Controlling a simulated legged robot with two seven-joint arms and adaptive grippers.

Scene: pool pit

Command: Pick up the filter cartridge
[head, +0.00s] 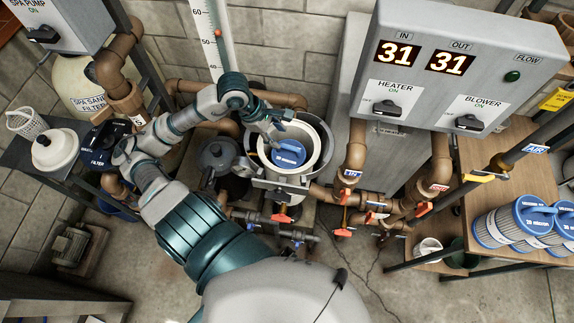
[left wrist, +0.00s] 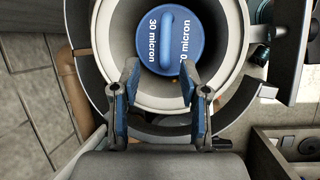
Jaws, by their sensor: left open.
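The filter cartridge (head: 289,153) has a blue top cap with a raised handle bar and sits inside an open round white housing (head: 322,150). In the left wrist view the cartridge cap (left wrist: 185,40) reads "30 micron", and the housing's pale rim (left wrist: 228,62) surrounds it. My left gripper (head: 276,138) is at the housing's upper left, by the cap. In the left wrist view its two blue-padded fingers (left wrist: 160,100) are spread on either side below the cap, with nothing between them. The cartridge's body is hidden in the housing. My right gripper is not in view.
Several blue-capped cartridges (head: 497,228) stand on a wooden shelf (head: 490,165) at the right. A control box (head: 450,60) hangs above right. Brown pipes with red-handled valves (head: 345,230) run beside the housing. A dark shelf (head: 70,175) with a white lid (head: 55,150) is at the left.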

